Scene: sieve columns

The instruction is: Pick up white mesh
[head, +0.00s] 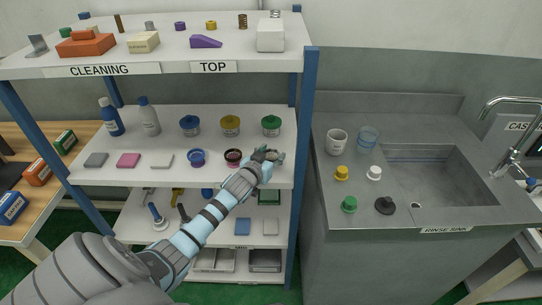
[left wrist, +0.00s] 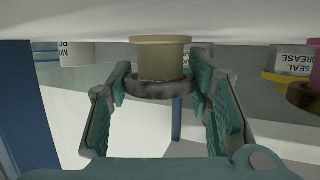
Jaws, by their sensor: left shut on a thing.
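My left gripper (head: 267,156) reaches over the right end of the rack's middle shelf. It is shut on a pale, off-white to tan round piece with a dark speckled ring, which I take to be the white mesh (left wrist: 160,60). In the left wrist view the fingers (left wrist: 162,100) stand on both sides of it. That view seems upside down, and the piece is at or very close to the shelf surface; I cannot tell if it touches. In the head view the gripper largely hides it. My right gripper is not in view.
A dark and pink round piece (head: 233,157) and a blue one (head: 197,158) stand to the left on the middle shelf (head: 120,178). Green-lidded (head: 271,125) and yellow-lidded (head: 230,125) jars stand behind. A blue rack post (head: 302,170) is close on the right, with a sink counter beyond.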

